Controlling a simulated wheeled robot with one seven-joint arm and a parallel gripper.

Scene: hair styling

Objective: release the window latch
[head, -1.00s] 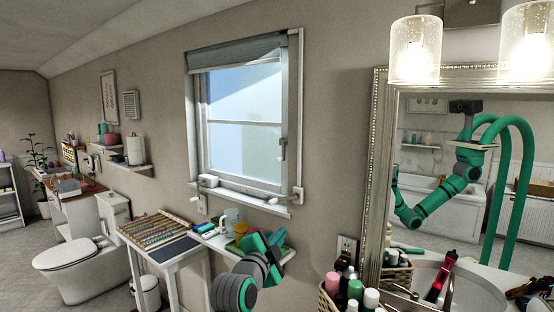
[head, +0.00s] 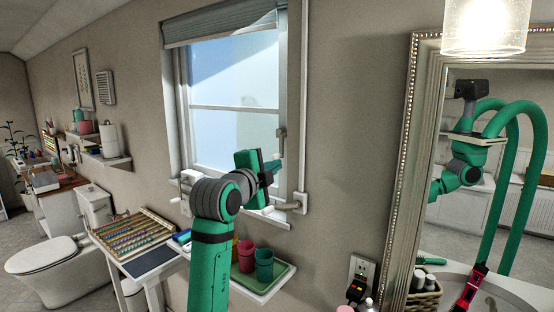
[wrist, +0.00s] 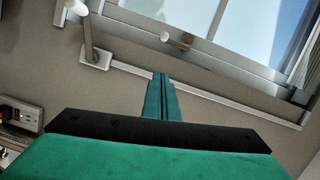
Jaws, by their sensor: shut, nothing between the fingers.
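The window (head: 235,90) has a pale frame, and a small metal latch handle (head: 282,142) stands on its right side in the head view. What looks like the same latch handle (wrist: 178,41) shows in the wrist view, just above my fingertips in the picture. My gripper (head: 274,167) is raised in front of the lower right of the window, just below the latch in the head view. Its green fingers (wrist: 160,78) are together and empty. They appear apart from the latch, though the exact gap is hard to tell.
A wall plate with a rod (head: 300,202) sits at the window's lower right; this fitting (wrist: 95,57) is left of my fingers in the wrist view. Below is a shelf with cups on a green tray (head: 277,279). A framed mirror (head: 415,150) stands right.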

